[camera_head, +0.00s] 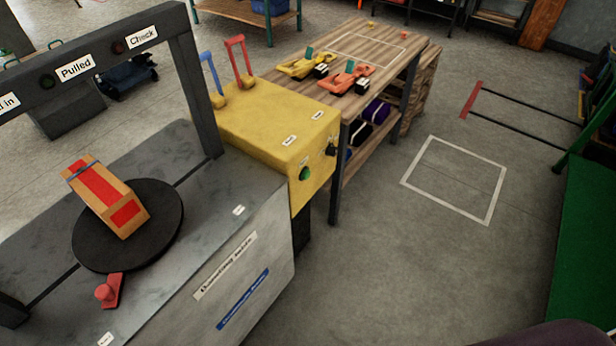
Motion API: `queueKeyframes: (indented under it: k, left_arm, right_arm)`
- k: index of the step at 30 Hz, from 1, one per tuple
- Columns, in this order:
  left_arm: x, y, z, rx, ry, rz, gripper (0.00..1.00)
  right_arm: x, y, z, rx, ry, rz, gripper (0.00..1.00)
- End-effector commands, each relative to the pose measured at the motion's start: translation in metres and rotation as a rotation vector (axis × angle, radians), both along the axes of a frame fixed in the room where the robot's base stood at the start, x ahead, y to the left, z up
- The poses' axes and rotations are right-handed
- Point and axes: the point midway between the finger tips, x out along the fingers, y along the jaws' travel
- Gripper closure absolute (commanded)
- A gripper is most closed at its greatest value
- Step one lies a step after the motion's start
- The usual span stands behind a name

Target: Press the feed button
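A green round button (305,174) sits on the front face of the yellow box (270,130). Small white labels lie on the box near it, but their text is too small to read, so I cannot confirm which control is the feed button. A black knob (331,150) is on the same face, to the right of the green button. Two levers, one blue (208,68) and one red (240,60), stand up at the back of the box. Neither of my grippers shows in the head view.
The grey machine (225,230) at left carries a dark frame (95,62) labelled "Pulled" and "Check". A red-and-wood block (105,195) rests on its black disc (160,225). A wooden bench (400,50) with tools stands behind.

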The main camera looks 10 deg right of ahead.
Motion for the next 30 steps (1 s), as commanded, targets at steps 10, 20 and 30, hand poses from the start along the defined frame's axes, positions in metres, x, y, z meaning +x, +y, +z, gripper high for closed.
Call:
queueKeyframes:
  k: [10, 20, 30]
  left_arm:
    - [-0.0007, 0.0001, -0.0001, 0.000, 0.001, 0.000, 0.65]
    - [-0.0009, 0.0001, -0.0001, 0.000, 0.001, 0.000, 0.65]
    - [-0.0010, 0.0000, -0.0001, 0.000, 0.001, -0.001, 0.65]
  right_arm:
    - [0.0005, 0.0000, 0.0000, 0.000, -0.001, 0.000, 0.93]
    - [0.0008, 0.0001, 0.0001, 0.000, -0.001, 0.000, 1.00]
    - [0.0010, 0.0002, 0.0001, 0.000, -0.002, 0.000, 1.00]
